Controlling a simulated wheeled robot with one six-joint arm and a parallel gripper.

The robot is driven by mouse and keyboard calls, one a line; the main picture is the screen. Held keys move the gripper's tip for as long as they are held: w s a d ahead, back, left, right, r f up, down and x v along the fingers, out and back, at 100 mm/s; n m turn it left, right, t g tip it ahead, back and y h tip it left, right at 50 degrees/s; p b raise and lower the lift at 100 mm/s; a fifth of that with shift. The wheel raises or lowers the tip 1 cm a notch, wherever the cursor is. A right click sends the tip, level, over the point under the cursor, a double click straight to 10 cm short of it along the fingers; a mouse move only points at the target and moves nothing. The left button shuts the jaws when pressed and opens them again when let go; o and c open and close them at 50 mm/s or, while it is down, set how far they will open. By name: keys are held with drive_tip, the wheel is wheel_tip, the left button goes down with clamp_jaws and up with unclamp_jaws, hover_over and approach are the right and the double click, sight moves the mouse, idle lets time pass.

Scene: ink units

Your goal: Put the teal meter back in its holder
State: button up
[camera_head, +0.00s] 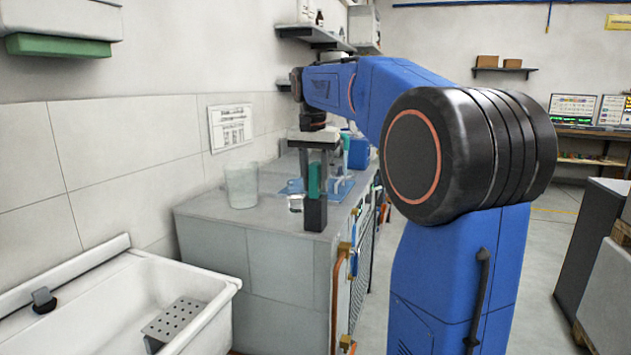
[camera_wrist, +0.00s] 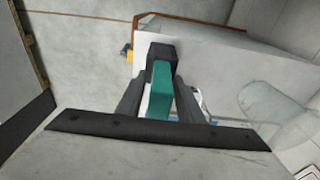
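The teal meter (camera_head: 314,178) is upright between the two fingers of my gripper (camera_head: 315,180), above the counter's front part. In the wrist view the meter (camera_wrist: 161,90) sits between the dark fingers (camera_wrist: 161,98), which close in on its sides. The black holder (camera_head: 315,213) stands on the counter directly below the meter, and it also shows past the meter in the wrist view (camera_wrist: 161,52). The meter's lower end meets the holder's top in the picture; how deep it sits inside is hidden.
A clear glass beaker (camera_head: 241,186) stands left of the holder, with a small glass vessel (camera_head: 295,204) close beside it. A blue tray (camera_head: 343,188) lies behind. A white sink (camera_head: 150,290) is at the front left. The counter (camera_head: 215,208) is bare at its left front.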

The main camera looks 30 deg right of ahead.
idle(0.3)
drive_tip(key=r, duration=0.8)
drive_tip(key=s+a+r, duration=0.1)
drive_tip(key=r, duration=0.3)
drive_tip(key=shift+a, duration=0.1)
drive_tip(key=s+a+f+n+t, duration=0.1)
drive_tip(key=s+a+f+n, duration=0.2)
drive_tip(key=s+f, duration=0.6)
drive_tip(key=s+a+f+n+t, duration=0.1)
drive_tip(key=s+a+f+n, duration=0.3)
drive_tip(key=s+f, duration=0.6)
drive_tip(key=s+a+f+n+t+y, duration=0.1)
drive_tip(key=s+a+f, duration=0.6)
drive_tip(key=f, duration=0.9)
drive_tip(key=s+n+t, duration=0.1)
drive_tip(key=s+n, duration=0.1)
drive_tip(key=s, duration=0.1)
drive_tip(key=shift+a, duration=0.3)
